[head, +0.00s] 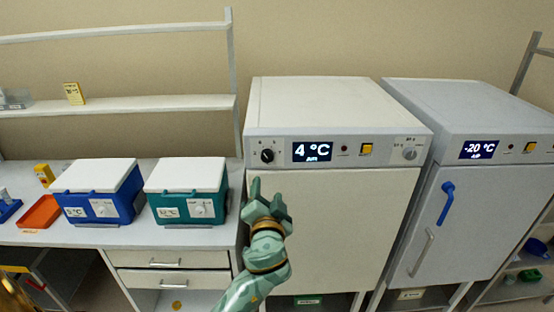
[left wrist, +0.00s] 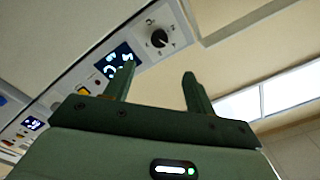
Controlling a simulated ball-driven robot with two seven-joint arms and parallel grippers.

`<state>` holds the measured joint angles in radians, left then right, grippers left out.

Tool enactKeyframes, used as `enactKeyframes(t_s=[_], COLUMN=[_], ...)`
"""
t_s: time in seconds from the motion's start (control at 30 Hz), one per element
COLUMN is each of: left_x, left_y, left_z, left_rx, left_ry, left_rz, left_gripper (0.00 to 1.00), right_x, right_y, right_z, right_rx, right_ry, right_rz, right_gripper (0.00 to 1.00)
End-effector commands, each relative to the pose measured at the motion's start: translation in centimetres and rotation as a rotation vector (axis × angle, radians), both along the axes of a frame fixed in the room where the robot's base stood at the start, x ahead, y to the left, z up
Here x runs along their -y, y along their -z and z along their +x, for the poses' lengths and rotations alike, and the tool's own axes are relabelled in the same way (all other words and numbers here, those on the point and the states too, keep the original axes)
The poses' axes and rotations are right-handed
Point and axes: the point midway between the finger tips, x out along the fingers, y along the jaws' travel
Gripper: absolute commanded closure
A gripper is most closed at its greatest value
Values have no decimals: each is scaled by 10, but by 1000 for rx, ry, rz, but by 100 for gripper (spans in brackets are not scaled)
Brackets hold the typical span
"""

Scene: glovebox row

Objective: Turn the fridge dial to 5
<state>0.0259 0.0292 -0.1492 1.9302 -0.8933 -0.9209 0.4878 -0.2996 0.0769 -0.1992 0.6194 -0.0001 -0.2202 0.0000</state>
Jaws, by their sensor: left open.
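The fridge (head: 330,220) is the white unit in the middle of the head view, with a display (head: 312,152) reading 4 °C. Its black dial (head: 267,156) is at the left end of the control panel. The dial also shows in the left wrist view (left wrist: 159,38), beyond and between the fingers. My left gripper (head: 267,188) is open and empty, just below the dial and apart from it. In the left wrist view its two fingers (left wrist: 157,82) stand spread. The mark the dial points at is too small to read.
A freezer (head: 460,210) reading -20 °C, with a blue handle, stands to the right. A blue cooler (head: 90,208) and a green cooler (head: 180,209) sit on the bench at left. The panel also has a yellow switch (head: 366,148).

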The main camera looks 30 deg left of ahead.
Motion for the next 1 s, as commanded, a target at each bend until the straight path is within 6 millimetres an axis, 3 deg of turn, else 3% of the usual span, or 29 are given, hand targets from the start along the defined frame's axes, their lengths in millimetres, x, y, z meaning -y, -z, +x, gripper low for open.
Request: enactKeyframes(t_s=[0.13, 0.5, 0.7, 1.0], left_x=[-19, -65, -74, -76], left_y=[-4, -3, -1, 0], left_z=[30, 104, 121, 124], left_rx=[0, -2, -2, -2], left_ry=[-1, 0, 2, 1], left_rz=[6, 3, 1, 0], left_gripper=[45, 45, 45, 45], right_x=[-7, 1, 2, 3], right_y=[-11, -22, -23, -23], right_z=[-1, 0, 0, 1], right_rx=[-1, 2, 2, 2], right_ry=[0, -3, -2, -2], right_rz=[8, -2, -3, -4], right_gripper=[64, 64, 64, 64])
